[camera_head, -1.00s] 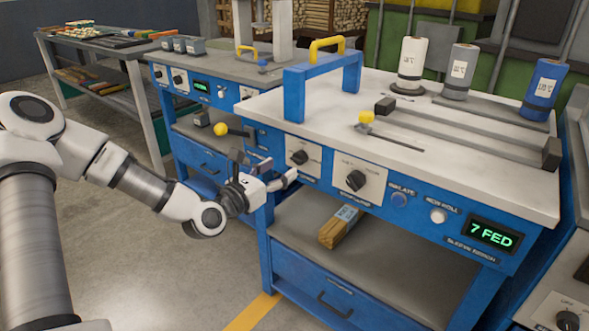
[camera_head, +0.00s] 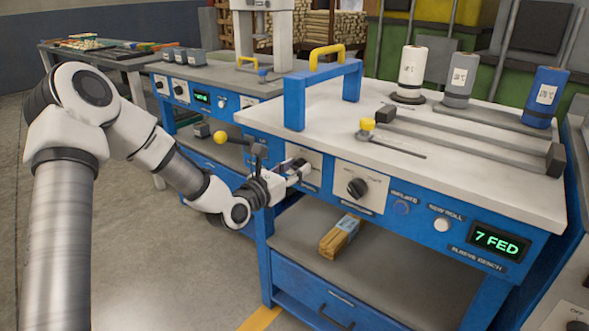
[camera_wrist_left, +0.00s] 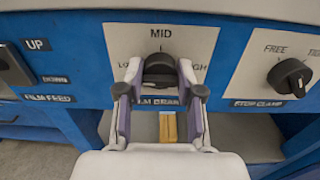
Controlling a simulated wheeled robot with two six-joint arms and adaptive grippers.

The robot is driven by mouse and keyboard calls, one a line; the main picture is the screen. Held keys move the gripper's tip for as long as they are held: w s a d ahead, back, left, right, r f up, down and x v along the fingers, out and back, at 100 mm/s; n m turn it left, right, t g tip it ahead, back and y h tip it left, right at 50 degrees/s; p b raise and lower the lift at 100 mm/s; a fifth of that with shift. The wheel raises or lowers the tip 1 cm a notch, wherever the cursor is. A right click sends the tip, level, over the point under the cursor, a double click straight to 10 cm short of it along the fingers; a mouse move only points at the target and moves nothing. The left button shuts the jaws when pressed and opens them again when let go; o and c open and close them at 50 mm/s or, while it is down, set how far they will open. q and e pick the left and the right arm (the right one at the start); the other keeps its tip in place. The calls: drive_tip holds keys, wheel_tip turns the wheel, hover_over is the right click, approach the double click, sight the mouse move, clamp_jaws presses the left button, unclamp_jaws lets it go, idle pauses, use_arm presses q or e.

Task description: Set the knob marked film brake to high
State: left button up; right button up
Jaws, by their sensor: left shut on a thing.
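The film brake knob (camera_wrist_left: 159,66) is a dark round knob on a pale plate (camera_wrist_left: 196,40) in the left wrist view. MID is printed above it, with LOW at left and HIGH at right partly covered; the FILM BRAKE label below is partly hidden. My left gripper (camera_wrist_left: 160,76) has a finger on each side of the knob and is shut on it. Where the knob's pointer stands is hard to tell. In the head view my left gripper (camera_head: 298,170) is at the plate (camera_head: 309,158) and hides the knob. My right gripper is not in view.
The stop clamp knob (camera_wrist_left: 290,77) is to the right, also in the head view (camera_head: 357,187). The film feed switch (camera_wrist_left: 12,68) is at left. A yellow-ball lever (camera_head: 220,138) stands close to my left wrist.

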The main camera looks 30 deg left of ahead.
use_arm(q)
drive_tip(key=shift+m, duration=0.4)
drive_tip(key=m, duration=0.9)
drive_tip(key=shift+d+p, duration=0.1)
drive_tip(key=shift+p, duration=0.2)
drive_tip(key=shift+f+m+p, duration=0.2)
drive_tip(key=shift+m+p, duration=1.85)
drive_tip(key=shift+m, duration=4.5)
drive_tip(key=shift+f+m+p, duration=0.15)
drive_tip(key=shift+m+p, duration=1.9)
drive_tip(key=shift+m, duration=4.5)
drive_tip(key=o, duration=1.2)
drive_tip(key=shift+c, duration=0.2)
